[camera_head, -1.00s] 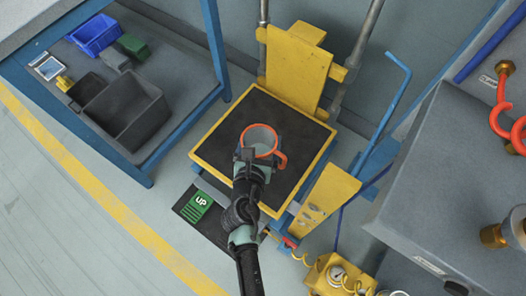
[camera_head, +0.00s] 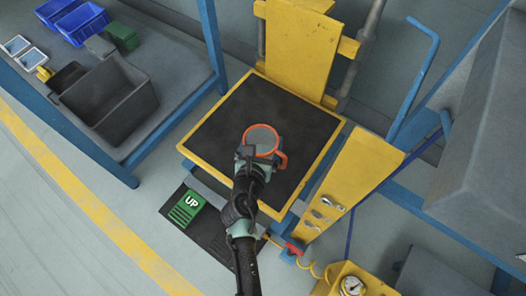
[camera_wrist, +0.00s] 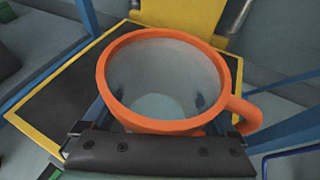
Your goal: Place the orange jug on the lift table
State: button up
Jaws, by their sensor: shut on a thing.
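The orange jug (camera_head: 261,131) is upright with its open rim facing up and its handle to the right. It also fills the middle of the wrist view (camera_wrist: 165,122), where its pale inside looks empty. My gripper (camera_head: 246,152) is shut on the jug at its near side. The lift table (camera_head: 222,122) has a black top with a yellow rim. The jug is over the right-hand part of that top. I cannot tell whether its base touches the surface, as the base is hidden.
A yellow back plate (camera_head: 297,45) rises behind the lift table. A yellow control panel (camera_head: 340,190) and a blue handle (camera_head: 418,75) stand at its right. A green UP pedal (camera_head: 187,208) lies in front. A blue-framed shelf with a grey bin (camera_head: 110,103) is at the left.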

aim_at(264, 147)
jog(key=shift+f+b, duration=1.65)
jog(key=shift+f, duration=0.35)
jog(key=shift+r, duration=0.1)
